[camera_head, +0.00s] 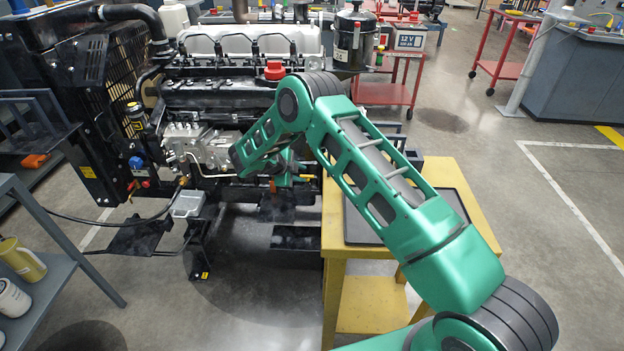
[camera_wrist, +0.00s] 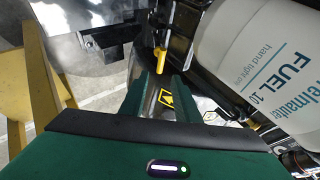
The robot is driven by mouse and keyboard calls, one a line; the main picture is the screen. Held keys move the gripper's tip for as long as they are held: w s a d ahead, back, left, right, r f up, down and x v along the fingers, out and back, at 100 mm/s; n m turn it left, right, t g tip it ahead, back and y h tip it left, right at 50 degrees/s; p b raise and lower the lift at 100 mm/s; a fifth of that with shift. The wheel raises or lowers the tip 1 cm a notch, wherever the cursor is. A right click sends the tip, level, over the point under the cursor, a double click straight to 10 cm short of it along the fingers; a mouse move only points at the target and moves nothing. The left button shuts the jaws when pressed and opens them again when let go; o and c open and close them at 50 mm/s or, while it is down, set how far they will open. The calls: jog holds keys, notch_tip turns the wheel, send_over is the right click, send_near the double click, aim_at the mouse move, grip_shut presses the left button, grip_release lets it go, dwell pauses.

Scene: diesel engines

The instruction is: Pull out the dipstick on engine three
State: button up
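A diesel engine (camera_head: 225,100) stands at the left in the head view; I see no number that marks it as engine three. My gripper (camera_head: 283,178) is low at the engine's near right side. In the wrist view a yellow handle (camera_wrist: 160,60), which looks like the dipstick's, lies just past the tips of my gripper (camera_wrist: 160,80). The two green fingers stand apart with a gap between them, and the handle is in line with that gap. I cannot tell whether a finger touches it. The dipstick's lower part is hidden.
A white fuel filter (camera_wrist: 255,55) is close on the right in the wrist view. A yellow cart (camera_head: 340,285) with a dark tray top stands right of the engine, under my arm. A grey shelf (camera_head: 40,265) is at the left.

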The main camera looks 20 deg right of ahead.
aim_at(309, 176)
jog(key=x, duration=0.9)
jog(key=shift+w+d+f, duration=0.15)
jog(key=shift+d+f, duration=0.05)
jog(key=shift+f, duration=0.1)
